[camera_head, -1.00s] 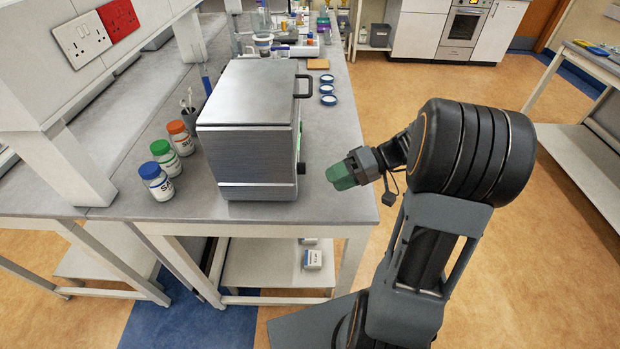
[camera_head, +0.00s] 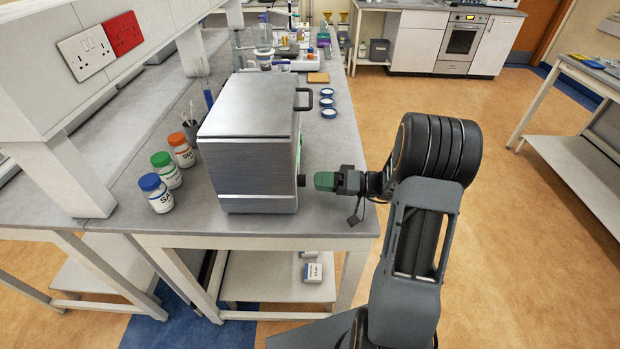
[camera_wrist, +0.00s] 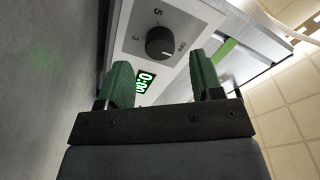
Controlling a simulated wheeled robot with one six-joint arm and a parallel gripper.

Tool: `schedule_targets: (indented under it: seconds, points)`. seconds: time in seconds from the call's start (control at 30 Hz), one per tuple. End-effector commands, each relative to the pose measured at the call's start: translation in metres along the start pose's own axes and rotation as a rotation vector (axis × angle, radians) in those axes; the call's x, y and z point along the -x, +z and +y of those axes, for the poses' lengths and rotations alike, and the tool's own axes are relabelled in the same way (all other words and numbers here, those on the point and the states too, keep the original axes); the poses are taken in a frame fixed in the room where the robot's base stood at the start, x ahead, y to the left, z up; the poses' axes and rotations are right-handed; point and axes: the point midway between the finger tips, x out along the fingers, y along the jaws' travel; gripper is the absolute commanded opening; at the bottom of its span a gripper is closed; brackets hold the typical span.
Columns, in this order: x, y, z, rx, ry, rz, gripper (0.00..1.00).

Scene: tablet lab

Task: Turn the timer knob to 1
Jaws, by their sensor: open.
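The timer knob (camera_wrist: 160,43) is a round black dial on the grey front panel of a metal box-shaped machine (camera_head: 247,160). In the head view the knob (camera_head: 301,180) pokes out from the machine's right side. My gripper (camera_wrist: 158,82) has two green fingers, open and empty, with the knob ahead of the gap between them. In the head view my gripper (camera_head: 316,181) points left at the knob, close to it. Whether the fingertips touch it is unclear.
Three bottles with blue (camera_head: 155,193), green (camera_head: 166,170) and orange (camera_head: 181,151) caps stand left of the machine. Blue-rimmed dishes (camera_head: 328,102) lie behind it on the bench (camera_head: 345,215). The floor to the right is open.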

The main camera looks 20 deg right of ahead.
Motion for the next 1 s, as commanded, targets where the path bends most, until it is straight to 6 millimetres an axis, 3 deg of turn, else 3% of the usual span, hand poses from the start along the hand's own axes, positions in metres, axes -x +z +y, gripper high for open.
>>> schedule_targets:
  seconds: [0.1,0.3,0.67,1.0]
  points:
    - [-0.016,0.000,-0.001,-0.001,-0.001,-0.003,0.60]
    - [-0.030,0.000,0.000,-0.002,0.000,-0.002,0.60]
    - [-0.034,0.001,0.000,-0.002,0.001,0.000,0.60]
    - [-0.033,0.000,0.000,-0.002,0.001,0.000,0.30]
